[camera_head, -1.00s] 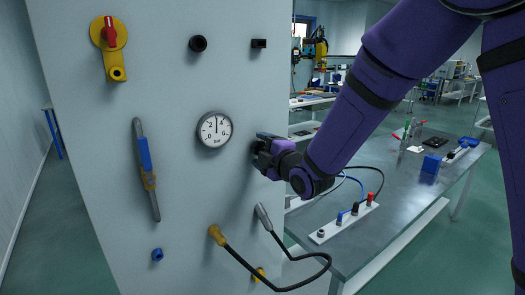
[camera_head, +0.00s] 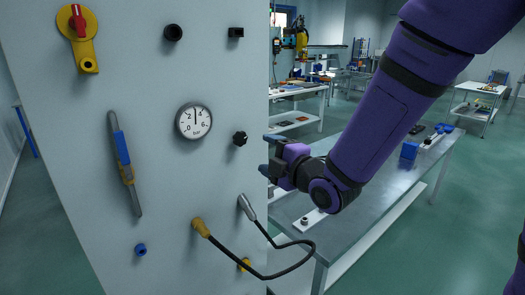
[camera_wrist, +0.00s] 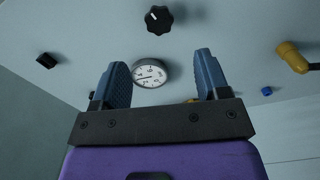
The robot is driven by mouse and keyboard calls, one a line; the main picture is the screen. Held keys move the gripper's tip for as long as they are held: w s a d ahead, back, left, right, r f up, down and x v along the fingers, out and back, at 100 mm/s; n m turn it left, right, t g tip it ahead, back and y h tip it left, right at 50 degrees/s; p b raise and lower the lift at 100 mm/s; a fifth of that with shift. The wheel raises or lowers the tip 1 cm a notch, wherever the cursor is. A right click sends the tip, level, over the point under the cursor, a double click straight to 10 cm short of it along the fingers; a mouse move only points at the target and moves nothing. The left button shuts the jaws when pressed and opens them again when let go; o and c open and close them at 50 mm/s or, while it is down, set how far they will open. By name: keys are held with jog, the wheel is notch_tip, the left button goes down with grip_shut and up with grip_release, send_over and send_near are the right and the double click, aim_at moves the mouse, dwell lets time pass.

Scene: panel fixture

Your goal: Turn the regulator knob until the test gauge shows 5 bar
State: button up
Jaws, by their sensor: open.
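The test gauge (camera_head: 194,121) is a round white dial on the pale panel, marked in bar. Its needle points nearly straight up, midway between 2 and 4, so about 3 bar. The black lobed regulator knob (camera_head: 240,138) sits right of the gauge and is fully visible. In the wrist view the knob (camera_wrist: 159,19) shows a white mark, beyond the fingertips, and the gauge (camera_wrist: 149,73) shows between the fingers. My gripper (camera_head: 267,155) is open and empty, right of the knob and apart from it. Its two blue fingers are spread in the wrist view.
A grey workbench (camera_head: 377,191) stands right, behind my arm. The panel between knob and gripper is clear.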

dwell(0.3)
jog(key=a+f+m+g, duration=0.2)
jog(key=a+f+m, duration=0.1)
jog(key=f+m, duration=0.7)
jog(key=n+t, duration=0.2)
jog(key=n, duration=2.9)
send_near(242, 141)
jog(key=x, duration=1)
